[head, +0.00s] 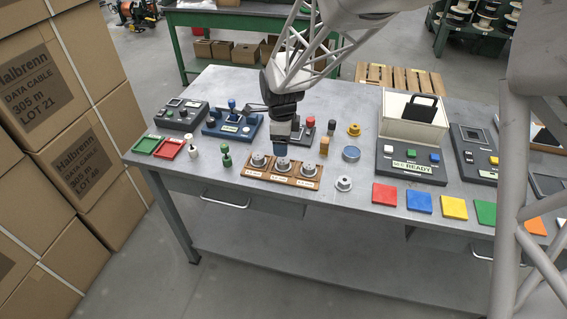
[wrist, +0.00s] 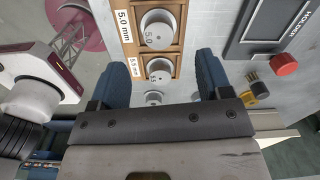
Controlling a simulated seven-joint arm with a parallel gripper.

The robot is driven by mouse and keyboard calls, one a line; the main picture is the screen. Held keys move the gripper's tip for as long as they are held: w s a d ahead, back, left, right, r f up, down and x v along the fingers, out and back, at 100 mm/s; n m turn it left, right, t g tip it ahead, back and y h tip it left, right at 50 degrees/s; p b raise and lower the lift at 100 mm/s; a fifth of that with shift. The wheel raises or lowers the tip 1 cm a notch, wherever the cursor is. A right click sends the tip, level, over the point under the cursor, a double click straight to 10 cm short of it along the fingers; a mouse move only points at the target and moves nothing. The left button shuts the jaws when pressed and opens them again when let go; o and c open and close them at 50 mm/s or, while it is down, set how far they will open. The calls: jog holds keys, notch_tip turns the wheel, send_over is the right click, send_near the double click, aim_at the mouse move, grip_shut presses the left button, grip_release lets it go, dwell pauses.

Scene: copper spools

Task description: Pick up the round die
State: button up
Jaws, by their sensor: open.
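A wooden rack (head: 283,183) with white size labels holds three round silver metal dies, the left one (head: 258,160), the middle one (head: 282,164) and the right one (head: 308,170). A similar silver flanged round piece (head: 343,184) stands loose on the table to the right of the rack. My gripper (head: 281,150) hangs above and just behind the middle of the rack, pointing down. In the wrist view, my gripper (wrist: 155,78) is open and empty, its blue fingers apart. Dies show between and beyond them, one (wrist: 158,70) between the fingers and one (wrist: 158,28) beside a "5.0 mm" label.
Green and white handled tools (head: 226,156) stand left of the rack, near red and green trays (head: 171,149). A blue lever fixture (head: 232,124) stands behind. A blue round piece (head: 351,153) and a yellow one (head: 354,130) lie to the right. Coloured tiles (head: 384,194) line the front edge.

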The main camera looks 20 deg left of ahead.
aim_at(283, 160)
jog(key=shift+f, duration=1.15)
jog(key=shift+d+f, duration=0.1)
jog(key=shift+f, duration=2.45)
jog(key=shift+s, duration=0.1)
jog(key=shift+c, duration=0.2)
jog(key=c, duration=1.2)
jog(key=shift+o, duration=0.2)
jog(key=shift+r, duration=0.1)
